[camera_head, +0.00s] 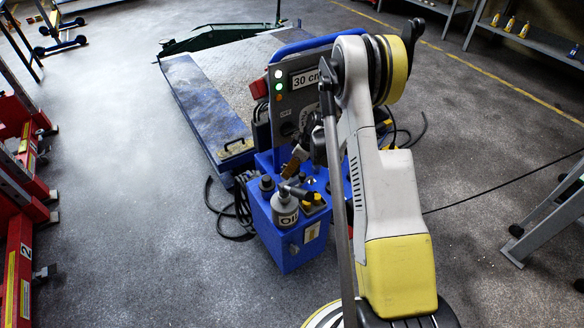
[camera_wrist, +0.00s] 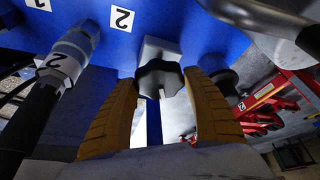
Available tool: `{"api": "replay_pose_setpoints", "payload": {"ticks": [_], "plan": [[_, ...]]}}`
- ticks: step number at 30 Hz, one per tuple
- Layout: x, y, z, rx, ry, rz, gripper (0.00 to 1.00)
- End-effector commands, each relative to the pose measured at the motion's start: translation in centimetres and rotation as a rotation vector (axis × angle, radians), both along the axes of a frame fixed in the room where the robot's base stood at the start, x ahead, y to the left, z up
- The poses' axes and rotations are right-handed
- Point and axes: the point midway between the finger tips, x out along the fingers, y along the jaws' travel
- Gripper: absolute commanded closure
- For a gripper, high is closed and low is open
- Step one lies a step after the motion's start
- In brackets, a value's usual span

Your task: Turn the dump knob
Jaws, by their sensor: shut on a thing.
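The black lobed knob (camera_wrist: 160,78), which I take to be the dump knob, sits on a grey block (camera_wrist: 158,48) on the blue unit in the wrist view. The two tan fingers of my gripper (camera_wrist: 160,88) are on its left and right sides and are closed on it. In the head view my gripper (camera_head: 296,160) reaches down over the blue pump unit (camera_head: 290,255), with one tan finger showing. The knob cannot be made out there.
A hose fitting (camera_wrist: 70,55) stands close to the left finger. An oil bottle (camera_head: 285,210) stands on the front of the pump unit. A blue lift platform (camera_head: 200,100) is behind it, and red equipment (camera_head: 20,190) stands at the left. Floor at the left centre is clear.

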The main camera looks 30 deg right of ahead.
Motion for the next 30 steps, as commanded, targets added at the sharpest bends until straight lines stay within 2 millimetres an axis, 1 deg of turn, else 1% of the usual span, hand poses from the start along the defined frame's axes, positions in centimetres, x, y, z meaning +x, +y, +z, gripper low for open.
{"api": "replay_pose_setpoints", "payload": {"ticks": [5, 21, 30], "plan": [[-0.07, 0.08, -0.09, -0.002, 0.0, -0.068, 0.71], [-0.09, 0.24, -0.11, 0.0, 0.0, -0.423, 0.71], [-0.11, 0.23, -0.06, -0.001, 0.001, -0.522, 0.71]]}}
